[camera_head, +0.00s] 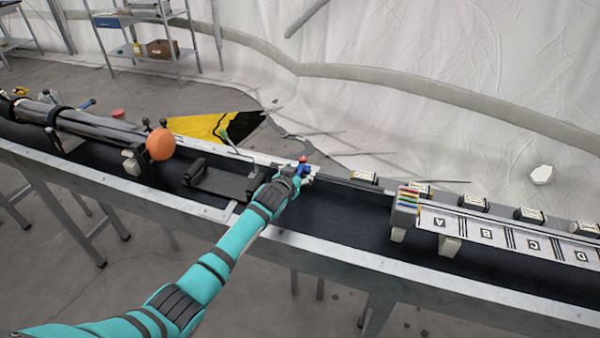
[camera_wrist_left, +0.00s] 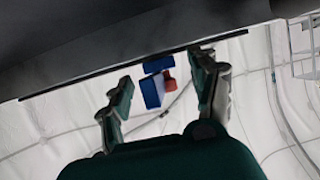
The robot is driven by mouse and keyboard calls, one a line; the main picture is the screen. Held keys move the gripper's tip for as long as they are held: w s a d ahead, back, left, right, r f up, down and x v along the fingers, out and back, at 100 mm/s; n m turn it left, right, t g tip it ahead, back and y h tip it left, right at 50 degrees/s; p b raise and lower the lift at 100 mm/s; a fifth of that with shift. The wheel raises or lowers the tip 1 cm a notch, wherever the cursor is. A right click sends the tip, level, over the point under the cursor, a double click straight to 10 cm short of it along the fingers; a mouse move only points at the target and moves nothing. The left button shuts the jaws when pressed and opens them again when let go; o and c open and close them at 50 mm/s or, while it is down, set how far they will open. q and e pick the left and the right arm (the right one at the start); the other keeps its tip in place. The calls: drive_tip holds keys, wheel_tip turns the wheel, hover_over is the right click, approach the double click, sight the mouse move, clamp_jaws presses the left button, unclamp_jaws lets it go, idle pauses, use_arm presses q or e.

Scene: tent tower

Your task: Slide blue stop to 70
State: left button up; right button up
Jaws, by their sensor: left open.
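The blue stop (camera_head: 305,169) is a small blue block with a red knob (camera_head: 303,159) on the far side rail of the long trough. My left gripper (camera_head: 297,175) reaches it from the near side and partly covers it. In the left wrist view, the blue stop (camera_wrist_left: 151,92) and red knob (camera_wrist_left: 169,80) show between the two fingers of my left gripper (camera_wrist_left: 163,75). The fingers are open, with visible gaps on both sides of the stop. I cannot read a scale or a 70 mark. My right gripper is not in view.
The trough's near metal edge (camera_head: 380,263) runs under my left arm. An orange ball (camera_head: 161,143) ends a tube at left. A black bracket (camera_head: 222,181) lies in the trough. A panel lettered A to D (camera_head: 485,233) stands at right.

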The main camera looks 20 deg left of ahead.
use_arm(q)
drive_tip(key=shift+x, duration=0.75)
clamp_jaws()
